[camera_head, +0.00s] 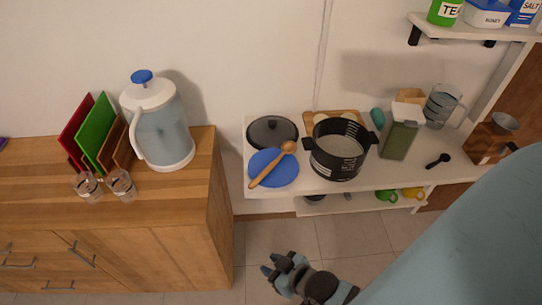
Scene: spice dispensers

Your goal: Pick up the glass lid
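The glass lid (260,133), round and dark grey with a black knob, lies flat on the white table at its back left. A blue round plate (268,176) with a wooden spoon (270,165) across it is just in front of the lid. A black pot (336,160) with side handles stands to the lid's right. My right gripper (271,264) is low over the floor in front of the table, well apart from the lid. Its blue fingertips look spread and nothing shows between them. My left gripper is not in view.
A wooden board (355,115), a green box (398,140), a glass pitcher (441,105) and a black scoop (438,160) are on the table's right. A wooden cabinet (190,210) with a water dispenser (160,130) stands left. My arm covers the lower right.

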